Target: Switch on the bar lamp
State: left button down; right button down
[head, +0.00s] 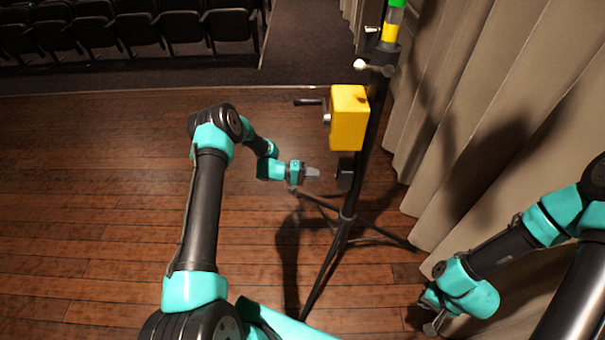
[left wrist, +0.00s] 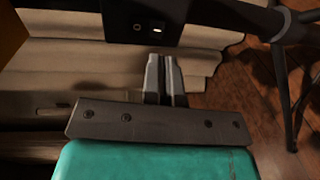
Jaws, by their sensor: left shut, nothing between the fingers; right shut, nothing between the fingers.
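A black stand (head: 368,135) carries a small black box (head: 345,172) low on its pole. In the left wrist view the box's dark face (left wrist: 150,22) shows a small round mark and a small bright white spot. An upright bar with green and yellow segments (head: 390,32) tops the stand, cut off by the picture's edge; I cannot tell whether it is the lamp or lit. My left gripper (head: 313,172) is shut and empty, just left of the black box, its tips pointing at it with a gap. My right gripper (head: 432,324) is shut and empty, low at the right.
A yellow box (head: 348,118) with a dark crank handle (head: 308,102) is on the pole above my left gripper. Tripod legs (head: 322,268) spread over the wooden floor (head: 90,200). A beige curtain (head: 480,110) hangs close on the right. The floor at left is clear.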

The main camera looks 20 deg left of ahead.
aim_at(336, 173)
pick_arm(q)
jog(key=x, duration=0.6)
jog(key=shift+f, duration=0.1)
